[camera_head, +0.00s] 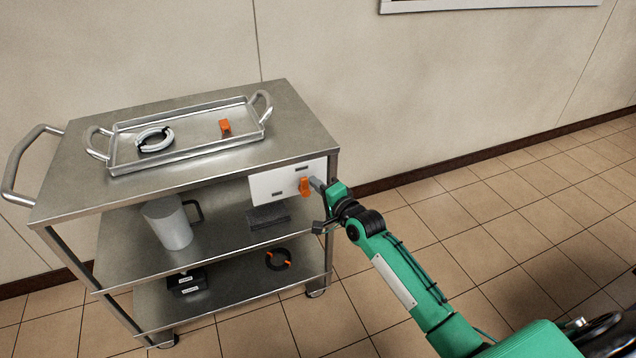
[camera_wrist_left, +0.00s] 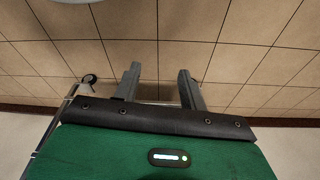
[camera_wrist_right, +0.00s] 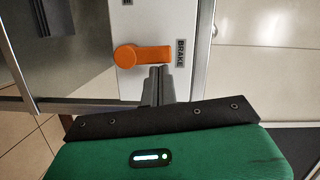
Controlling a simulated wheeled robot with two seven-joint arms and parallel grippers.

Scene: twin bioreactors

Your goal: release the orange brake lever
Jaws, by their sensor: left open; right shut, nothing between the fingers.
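The orange brake lever (camera_head: 304,187) is on a white panel (camera_head: 272,184) at the right end of the cart's front. In the right wrist view the lever (camera_wrist_right: 150,54) has a round hub at its left and its arm points right, beside a "BRAKE" label (camera_wrist_right: 181,53). My right gripper (camera_head: 315,184) is shut and empty. In the right wrist view its fingertips (camera_wrist_right: 160,70) are just below the lever's arm; whether they touch it I cannot tell. My left gripper (camera_wrist_left: 158,70) is open and empty over the floor, outside the head view.
The steel cart (camera_head: 290,130) stands by the wall. On top is a tray (camera_head: 190,143) with a ring clamp (camera_head: 154,140) and an orange piece (camera_head: 225,127). Lower shelves hold a jug (camera_head: 168,224), a dark block (camera_head: 268,216) and a black-orange ring (camera_head: 278,260).

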